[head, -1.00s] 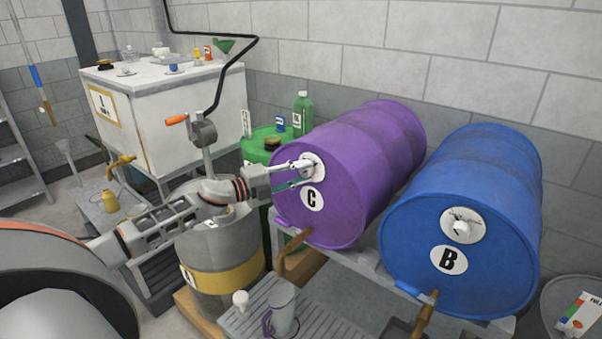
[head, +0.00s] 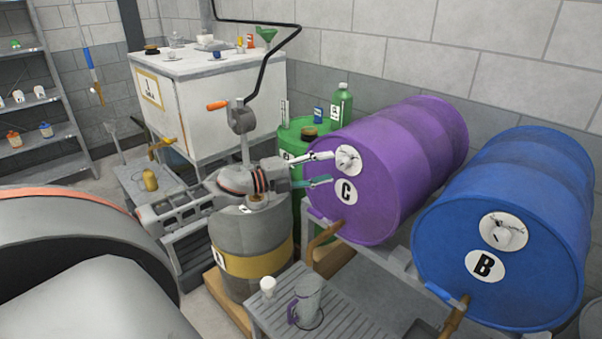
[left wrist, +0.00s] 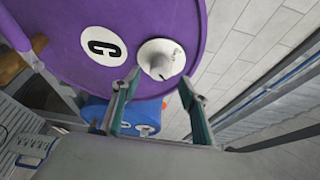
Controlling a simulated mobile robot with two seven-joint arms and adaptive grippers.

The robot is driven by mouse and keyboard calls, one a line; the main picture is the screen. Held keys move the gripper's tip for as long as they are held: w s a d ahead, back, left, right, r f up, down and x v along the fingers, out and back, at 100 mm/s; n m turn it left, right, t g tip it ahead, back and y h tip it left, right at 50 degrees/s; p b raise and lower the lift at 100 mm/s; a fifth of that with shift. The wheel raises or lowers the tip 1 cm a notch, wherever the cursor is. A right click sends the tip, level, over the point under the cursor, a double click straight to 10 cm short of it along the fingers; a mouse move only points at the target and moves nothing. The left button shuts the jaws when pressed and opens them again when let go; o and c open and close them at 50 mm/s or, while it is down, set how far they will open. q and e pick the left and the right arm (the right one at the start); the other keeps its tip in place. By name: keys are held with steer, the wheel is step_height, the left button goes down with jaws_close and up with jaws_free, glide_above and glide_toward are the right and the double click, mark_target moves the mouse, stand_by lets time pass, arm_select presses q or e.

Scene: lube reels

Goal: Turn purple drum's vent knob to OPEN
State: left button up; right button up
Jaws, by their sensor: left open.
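The purple drum (head: 410,165), labelled C, lies on its side on a rack. Its white vent knob (head: 347,159) sits on a round white plate on the drum's front face. In the left wrist view the knob (left wrist: 160,60) is near the top of the jaws, with a dark mark on its rim; the plate's lettering is too small to read. My left gripper (head: 326,169) is open and empty in front of the drum face. Its two fingers (left wrist: 158,92) stand apart, just short of the knob, which lies beyond and roughly between the tips.
A blue drum (head: 520,220), labelled B, lies to the right. A grey drum (head: 245,240) with a yellow band stands below my left arm. A green drum (head: 300,135) stands behind it.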

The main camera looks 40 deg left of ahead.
arm_select(q)
steer(key=v, duration=0.7)
steer(key=shift+s, duration=0.2)
steer(key=shift+a, duration=0.1)
stand_by(0.3)
